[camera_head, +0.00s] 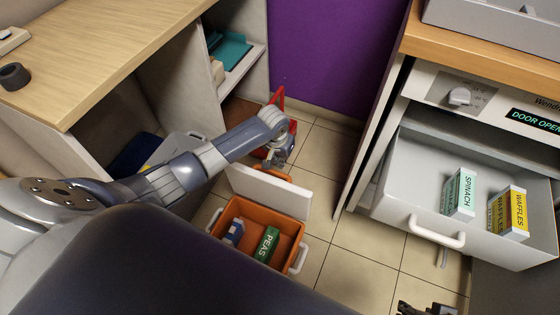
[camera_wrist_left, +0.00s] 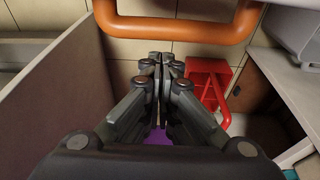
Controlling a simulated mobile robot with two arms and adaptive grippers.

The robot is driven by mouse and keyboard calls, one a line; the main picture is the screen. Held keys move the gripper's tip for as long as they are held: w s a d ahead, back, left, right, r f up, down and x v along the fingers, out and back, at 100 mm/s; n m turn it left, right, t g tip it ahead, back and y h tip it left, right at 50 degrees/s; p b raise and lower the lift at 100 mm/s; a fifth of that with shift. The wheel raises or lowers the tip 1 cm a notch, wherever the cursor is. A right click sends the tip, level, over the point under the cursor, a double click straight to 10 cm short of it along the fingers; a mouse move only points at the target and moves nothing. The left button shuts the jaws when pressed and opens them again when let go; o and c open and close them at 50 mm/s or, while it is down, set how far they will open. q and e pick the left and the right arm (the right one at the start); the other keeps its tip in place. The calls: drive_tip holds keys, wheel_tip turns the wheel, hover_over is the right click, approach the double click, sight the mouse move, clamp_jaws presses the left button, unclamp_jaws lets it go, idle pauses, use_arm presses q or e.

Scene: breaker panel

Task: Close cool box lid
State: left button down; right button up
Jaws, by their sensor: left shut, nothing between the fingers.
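The orange cool box (camera_head: 229,262) stands on the tiled floor with its white lid (camera_head: 270,191) raised open at its far side. Inside lie a green PEAS box (camera_head: 266,244) and a blue-and-white box (camera_head: 234,232). My left gripper (camera_head: 277,157) is just beyond the lid, shut and empty. In the left wrist view my left gripper (camera_wrist_left: 161,58) has its fingertips together, just short of an orange handle bar (camera_wrist_left: 178,30); I cannot tell whether they touch. A dark part of my right gripper (camera_head: 428,308) shows at the bottom edge, its fingers unclear.
An open freezer drawer (camera_head: 400,185) with SPINACH (camera_head: 460,194) and WAFFLES (camera_head: 509,212) boxes juts out at right. A wooden desk (camera_head: 95,50) with shelves is at left. A red object (camera_wrist_left: 209,82) stands on the floor beyond the lid. Floor between box and drawer is clear.

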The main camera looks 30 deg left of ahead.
use_arm(q)
drive_tip(key=shift+s, duration=0.55)
drive_tip(key=shift+r, duration=0.1)
